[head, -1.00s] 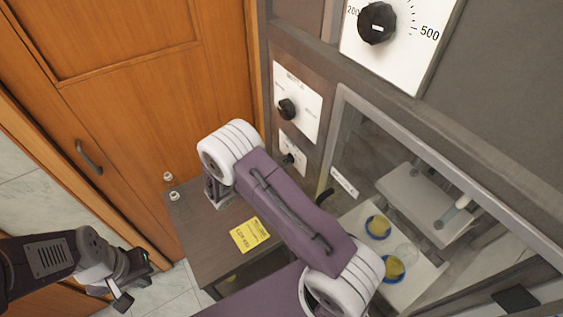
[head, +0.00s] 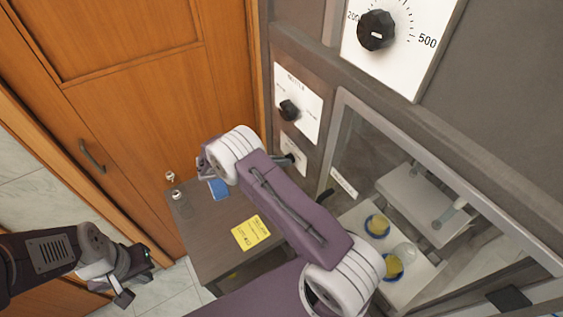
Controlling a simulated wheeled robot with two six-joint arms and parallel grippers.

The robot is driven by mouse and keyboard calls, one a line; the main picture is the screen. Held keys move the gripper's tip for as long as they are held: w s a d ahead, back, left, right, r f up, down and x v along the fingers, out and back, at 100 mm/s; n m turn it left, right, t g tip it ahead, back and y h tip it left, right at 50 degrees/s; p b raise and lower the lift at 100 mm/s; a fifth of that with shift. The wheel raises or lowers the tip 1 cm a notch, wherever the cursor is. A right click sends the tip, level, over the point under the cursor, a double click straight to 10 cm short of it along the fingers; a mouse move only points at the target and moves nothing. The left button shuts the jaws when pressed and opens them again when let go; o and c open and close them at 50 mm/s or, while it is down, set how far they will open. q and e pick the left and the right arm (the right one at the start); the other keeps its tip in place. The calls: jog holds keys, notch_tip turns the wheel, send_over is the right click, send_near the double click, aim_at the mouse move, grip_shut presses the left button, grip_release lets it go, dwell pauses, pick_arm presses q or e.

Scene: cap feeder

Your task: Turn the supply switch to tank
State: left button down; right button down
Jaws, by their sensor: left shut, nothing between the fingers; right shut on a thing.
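Two black knobs on white plates are on the grey machine front. The upper knob (head: 289,110) has small labels left and right of it. The lower dark knob (head: 287,160) is partly behind my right wrist. The lettering is too small for me to tell which is the supply switch. My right arm reaches up across the middle, and its wrist is left of the lower knob. Its fingers are hidden, as is what they are shut on; I cannot tell whether they touch the knob. My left gripper (head: 134,284) is shut and empty, low at the left, far from the knobs.
A large dial (head: 376,31) is at the top right. A glass-fronted chamber with a grey frame (head: 445,165) is at the right. A dark side table (head: 205,240) bears a yellow note (head: 250,232), a blue item (head: 219,189) and two small pale pieces. A wooden door (head: 130,110) stands behind.

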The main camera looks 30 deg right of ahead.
jog(key=shift+w+f+n+g+h+b, duration=0.1)
jog(key=shift+n+g+h+b, duration=0.1)
jog(key=shift+n+g+b, duration=0.6)
jog(key=shift+w+n+g+h+b, duration=0.1)
jog(key=shift+n+g+h+b, duration=0.15)
jog(key=shift+n+b, duration=0.6)
jog(key=shift+n, duration=0.35)
jog(key=c, duration=1.5)
grip_release()
jog(key=shift+o, duration=0.2)
